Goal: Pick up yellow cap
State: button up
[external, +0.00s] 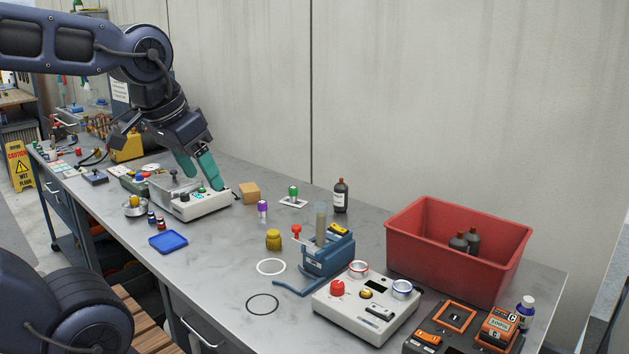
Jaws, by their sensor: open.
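A ribbed yellow cap (273,240) sits on the grey workbench near its middle, left of the blue clamp-like fixture. A smaller yellow-topped piece (134,201) sits in a round metal dish further left; I cannot tell whether it is a cap. My gripper (205,184) has teal fingers, spread apart and pointing down. It is over the white control box (203,206), to the left of and behind the ribbed yellow cap. Nothing shows between the fingers. I cannot tell whether the fingertips touch the box.
The blue fixture (328,256) holds an upright tube beside the cap. A white ring (271,266) and a black ring (262,304) lie in front. A red bin (425,250) with bottles stands right. A purple-topped piece (263,209) and cardboard block (249,193) stand behind. A blue tray (168,242) lies left.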

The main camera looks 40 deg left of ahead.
jog(key=w+a+f+m+g, duration=0.15)
jog(key=w+m, duration=0.25)
jog(key=w, duration=0.5)
jog(key=m+g+h, duration=0.2)
jog(key=m+h, duration=0.2)
jog(key=m, duration=0.6)
send_near(270, 231)
jog(key=f, duration=0.2)
jog(key=shift+d+x, duration=0.15)
jog(key=shift+x, duration=2.3)
jog(key=shift+d+x, duration=0.2)
jog(key=shift+x, duration=2.25)
jog(key=shift+w+r, duration=0.15)
jog(key=c, duration=1)
jog(key=shift+r, duration=0.1)
jog(key=shift+c, duration=0.2)
